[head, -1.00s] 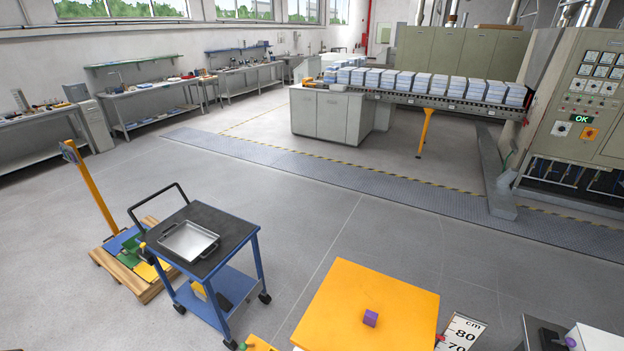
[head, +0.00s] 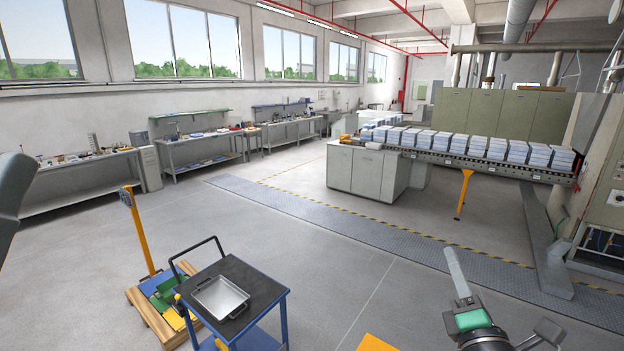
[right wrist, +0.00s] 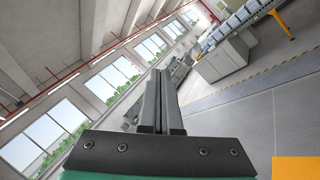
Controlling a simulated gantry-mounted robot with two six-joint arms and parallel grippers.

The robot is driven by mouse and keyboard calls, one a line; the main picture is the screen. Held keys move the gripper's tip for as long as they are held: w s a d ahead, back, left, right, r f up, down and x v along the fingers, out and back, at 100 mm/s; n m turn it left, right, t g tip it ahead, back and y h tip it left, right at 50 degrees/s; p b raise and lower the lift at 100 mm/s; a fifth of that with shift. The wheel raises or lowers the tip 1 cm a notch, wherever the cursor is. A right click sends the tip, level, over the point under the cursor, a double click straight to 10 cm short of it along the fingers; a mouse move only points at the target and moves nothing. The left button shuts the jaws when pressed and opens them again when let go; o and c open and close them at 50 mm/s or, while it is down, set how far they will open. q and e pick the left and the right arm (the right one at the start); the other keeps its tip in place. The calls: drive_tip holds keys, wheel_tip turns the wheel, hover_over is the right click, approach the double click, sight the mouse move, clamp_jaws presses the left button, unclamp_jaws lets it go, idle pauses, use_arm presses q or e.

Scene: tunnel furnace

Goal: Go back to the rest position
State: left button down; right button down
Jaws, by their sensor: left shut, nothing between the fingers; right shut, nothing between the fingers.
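My right gripper (head: 452,253) stands up at the lower right of the head view, with a grey finger part and a green base. In the right wrist view its two grey fingers (right wrist: 160,74) lie together, shut with nothing between them. It is raised in open air and touches nothing. A grey part of my own arm shows at the left edge of the head view. My left gripper's fingers are not in view.
A blue trolley (head: 258,318) with a metal tray (head: 221,297) stands at the lower left, beside a wooden pallet (head: 150,318). An orange tabletop (head: 374,344) shows at the bottom. A conveyor (head: 470,160) with stacked blocks runs behind. The floor between is clear.

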drive_tip(key=s+a+r+m+t+y+p, duration=0.1)
drive_tip(key=s+a+r+m+t, duration=0.1)
drive_tip(key=s+r, duration=0.35)
drive_tip(key=s+a+r+m+t, duration=0.1)
drive_tip(key=s+a+r+m, duration=0.15)
drive_tip(key=r, duration=0.65)
drive_tip(key=s+a+r+m+t+y, duration=0.2)
drive_tip(key=s+r+m, duration=0.8)
drive_tip(key=s+m, duration=0.5)
drive_tip(key=m+t+y, duration=0.1)
drive_tip(key=m, duration=0.2)
drive_tip(key=shift+a+r+m, duration=0.2)
drive_tip(key=shift+r+m, duration=0.15)
drive_tip(key=shift+r, duration=0.05)
